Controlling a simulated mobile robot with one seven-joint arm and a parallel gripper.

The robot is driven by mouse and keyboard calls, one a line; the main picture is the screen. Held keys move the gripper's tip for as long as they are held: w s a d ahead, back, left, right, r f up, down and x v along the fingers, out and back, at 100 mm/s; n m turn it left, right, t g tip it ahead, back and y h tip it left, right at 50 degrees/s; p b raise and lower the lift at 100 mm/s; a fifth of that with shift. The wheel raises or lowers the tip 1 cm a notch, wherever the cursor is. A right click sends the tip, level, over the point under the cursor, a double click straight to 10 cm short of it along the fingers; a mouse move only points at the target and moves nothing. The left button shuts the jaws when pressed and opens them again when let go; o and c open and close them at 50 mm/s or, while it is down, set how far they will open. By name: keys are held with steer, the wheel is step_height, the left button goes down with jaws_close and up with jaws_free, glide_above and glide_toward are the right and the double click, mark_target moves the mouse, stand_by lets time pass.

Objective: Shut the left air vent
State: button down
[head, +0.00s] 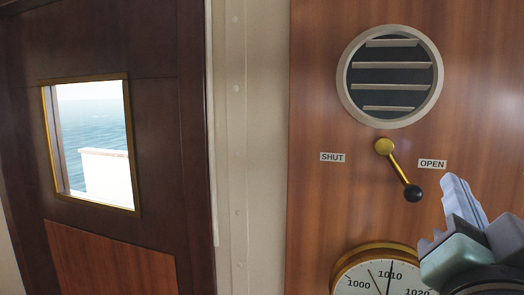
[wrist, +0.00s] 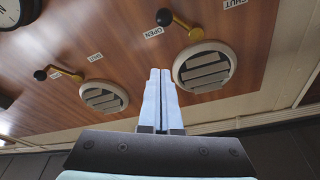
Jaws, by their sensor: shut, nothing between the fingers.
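The left air vent (head: 349,100) is a round grey-rimmed grille in the wood panel in the head view. Its slats lie flat with dark gaps between them. Below it, a brass lever (head: 398,169) with a black knob (head: 413,193) slants down and right, on the side of the OPEN label (head: 432,163). The SHUT label (head: 332,157) is to its left. My gripper (head: 453,181) is shut and empty, right of the knob and apart from it in the picture. In the wrist view my gripper (wrist: 161,72) is beside a vent (wrist: 204,67) and its knob (wrist: 164,17).
A brass-rimmed dial gauge (head: 375,275) is below the lever. A dark door with a window (head: 95,145) stands at the left. The wrist view also shows a second vent (wrist: 104,97) with its own lever (wrist: 62,71).

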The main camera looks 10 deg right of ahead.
mark_target(398, 169)
steer(key=shift+w+d+r+p, duration=0.15)
steer(key=shift+r+p, duration=0.15)
steer(key=shift+p, duration=0.8)
steer(key=p+x, duration=0.4)
steer(key=x, duration=0.4)
steer(key=f, duration=0.1)
steer(key=a+f, duration=0.2)
steer(key=f, duration=0.1)
steer(key=shift+w+f, duration=0.1)
steer(key=shift+w, duration=0.15)
